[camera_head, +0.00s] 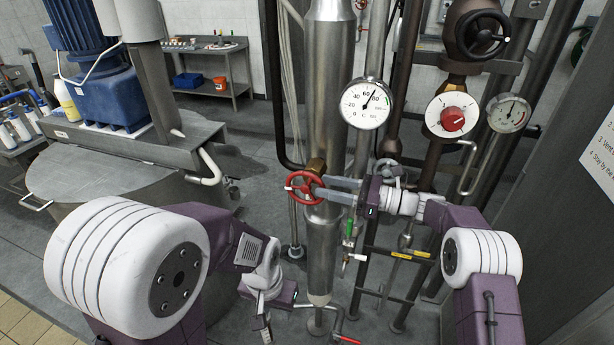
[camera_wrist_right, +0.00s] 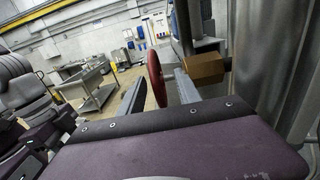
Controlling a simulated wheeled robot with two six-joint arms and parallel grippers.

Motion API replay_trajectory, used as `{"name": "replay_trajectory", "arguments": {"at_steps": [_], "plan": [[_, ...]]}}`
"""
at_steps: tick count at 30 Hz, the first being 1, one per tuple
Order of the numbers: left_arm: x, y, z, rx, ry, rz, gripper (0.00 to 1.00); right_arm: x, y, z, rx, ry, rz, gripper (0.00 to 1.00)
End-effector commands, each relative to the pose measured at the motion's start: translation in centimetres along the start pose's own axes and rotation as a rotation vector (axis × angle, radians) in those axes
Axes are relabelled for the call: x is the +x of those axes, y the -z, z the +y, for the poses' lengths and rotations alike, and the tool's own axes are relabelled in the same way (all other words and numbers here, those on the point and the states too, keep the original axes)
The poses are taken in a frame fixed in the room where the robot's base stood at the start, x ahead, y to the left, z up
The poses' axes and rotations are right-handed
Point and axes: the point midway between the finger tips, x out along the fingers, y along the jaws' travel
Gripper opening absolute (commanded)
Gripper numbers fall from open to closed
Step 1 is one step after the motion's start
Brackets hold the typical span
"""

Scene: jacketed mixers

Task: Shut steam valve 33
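A red handwheel (camera_head: 305,188) sits on a brass valve body (camera_head: 316,166) at the thick steel pipe in the middle of the head view. No number is readable on it. My right gripper (camera_head: 319,187) reaches in from the right with its fingers apart at the wheel's right side. In the right wrist view the wheel (camera_wrist_right: 155,75) appears nearly edge-on between the two open fingers, with gaps on both sides; contact cannot be told. The brass body (camera_wrist_right: 206,68) is right of them. My left gripper (camera_head: 267,318) hangs low, pointing down, left of the pipe; its opening is unclear.
A temperature gauge (camera_head: 366,104), a red knob on a white dial (camera_head: 452,118) and a dark handwheel (camera_head: 483,34) stand on pipes to the right. A red-handled lever (camera_head: 346,340) is low by the pipe. A mixer vessel (camera_head: 110,175) fills the left.

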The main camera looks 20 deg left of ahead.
Motion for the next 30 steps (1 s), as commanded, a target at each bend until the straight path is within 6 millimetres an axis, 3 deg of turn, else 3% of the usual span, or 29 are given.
{"name": "replay_trajectory", "arguments": {"at_steps": [1, 8, 18, 22, 23, 30], "plan": [[-1.2, 0.1, 0.0, 0.000, 0.000, 0.000, 0.36, 1.2, -0.6, 0.2, 0.002, -0.005, 0.000, 0.40], [-2.8, 0.3, 0.0, 0.000, 0.000, 0.000, 0.36, 4.9, -0.4, 0.1, -0.001, -0.003, -0.001, 0.40], [-2.8, 0.3, 0.1, 0.000, 0.000, 0.000, 0.36, 5.6, -0.1, 0.0, 0.000, 0.000, -0.001, 0.40], [-2.8, 0.3, 0.1, 0.000, 0.000, 0.000, 0.36, 5.6, -0.1, 0.0, 0.000, 0.000, -0.001, 0.04], [-2.8, 0.3, 0.1, 0.000, 0.000, 0.000, 0.36, 5.6, -0.1, 0.0, -0.001, 0.000, -0.001, 0.00], [-2.8, 0.3, 0.1, 0.000, 0.000, 0.000, 0.36, 5.6, -0.2, 0.1, -0.001, -0.001, -0.002, 0.00]]}}
